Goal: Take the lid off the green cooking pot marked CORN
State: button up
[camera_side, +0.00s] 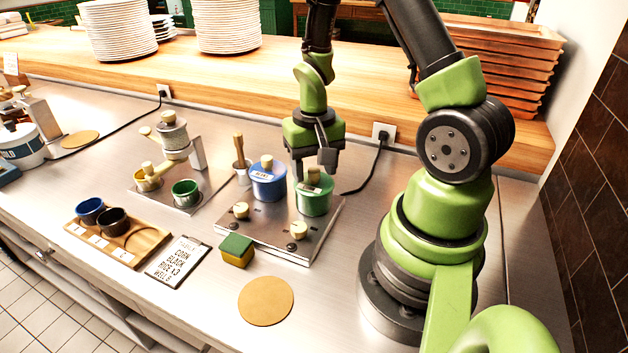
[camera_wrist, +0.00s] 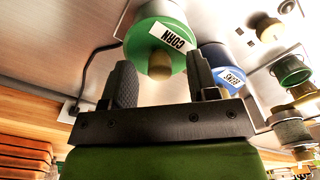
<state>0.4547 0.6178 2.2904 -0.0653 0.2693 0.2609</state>
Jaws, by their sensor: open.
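The green pot (camera_side: 314,203) stands on the metal stove plate, at its right end in the side view, with its lid on. In the wrist view the green lid (camera_wrist: 150,38) shows a CORN label and a wooden knob (camera_wrist: 160,64). My gripper (camera_side: 313,172) is open above this pot, with its fingers pointing down. In the wrist view the two fingertips (camera_wrist: 160,75) lie on either side of the knob. I cannot tell whether they touch it. In the side view the gripper hides part of the lid.
A blue lidded pot (camera_side: 268,186) marked BEANS stands close beside the green pot. A small cup with a wooden tool (camera_side: 240,169) is behind it. A sponge (camera_side: 236,251), an order board (camera_side: 177,261) and a round mat (camera_side: 266,301) lie in front. Bare counter surrounds the mat.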

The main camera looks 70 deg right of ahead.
jog(key=shift+f, duration=0.5)
grip_shut()
jog(key=shift+r, duration=0.1)
